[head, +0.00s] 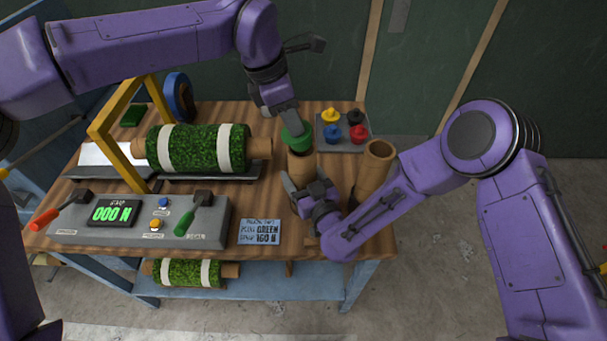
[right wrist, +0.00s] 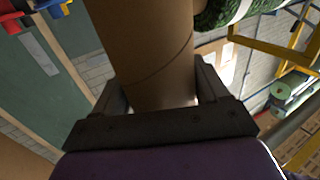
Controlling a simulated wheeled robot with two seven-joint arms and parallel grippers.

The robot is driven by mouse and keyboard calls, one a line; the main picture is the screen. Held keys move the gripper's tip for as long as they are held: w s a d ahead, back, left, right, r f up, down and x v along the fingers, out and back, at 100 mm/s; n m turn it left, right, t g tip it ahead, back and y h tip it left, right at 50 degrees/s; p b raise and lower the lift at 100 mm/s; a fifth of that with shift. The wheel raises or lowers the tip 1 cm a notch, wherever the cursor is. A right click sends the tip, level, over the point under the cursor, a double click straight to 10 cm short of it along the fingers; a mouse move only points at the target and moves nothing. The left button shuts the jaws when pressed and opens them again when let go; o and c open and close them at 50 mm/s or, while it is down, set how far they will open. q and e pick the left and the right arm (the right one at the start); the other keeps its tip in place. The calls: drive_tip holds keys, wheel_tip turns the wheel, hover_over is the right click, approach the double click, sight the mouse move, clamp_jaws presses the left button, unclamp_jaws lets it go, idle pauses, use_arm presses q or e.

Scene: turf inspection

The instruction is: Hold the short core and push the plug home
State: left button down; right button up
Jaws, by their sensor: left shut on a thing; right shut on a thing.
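The short brown cardboard core (head: 301,168) stands upright near the table's right side. My right gripper (head: 303,195) is shut around its lower part; in the right wrist view the core (right wrist: 148,45) rises between the two fingers (right wrist: 160,88). The green plug (head: 297,137) is at the top mouth of the core. My left gripper (head: 284,118) is shut on the plug from above. Much of the plug still shows above the rim; how deep it sits inside is hidden.
A taller open core (head: 378,160) stands just right. A grey tray (head: 346,147) behind holds yellow, black, blue and red plugs. A turf roll (head: 190,148) lies under a yellow frame. The control panel (head: 140,222) display reads 000 N. A card (head: 260,232) reads GREEN, 160 N.

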sight(305, 135)
use_arm(q)
drive_tip(key=shift+w+d+m+g+y, duration=0.2)
drive_tip(key=shift+d+m+y, duration=0.45)
drive_tip(key=shift+y, duration=0.25)
drive_tip(key=shift+w+d+m+g+y, duration=0.1)
drive_tip(key=shift+d+m+g+y, duration=0.1)
drive_tip(key=shift+d+m+y, duration=0.55)
drive_tip(key=shift+a, duration=0.2)
drive_tip(key=shift+f, duration=1.8)
drive_tip(key=shift+s+f, duration=0.1)
drive_tip(key=shift+f, duration=0.3)
drive_tip(key=shift+f, duration=0.2)
drive_tip(key=c, duration=0.8)
unclamp_jaws()
drive_tip(key=shift+r, duration=0.1)
drive_tip(key=shift+c, duration=0.2)
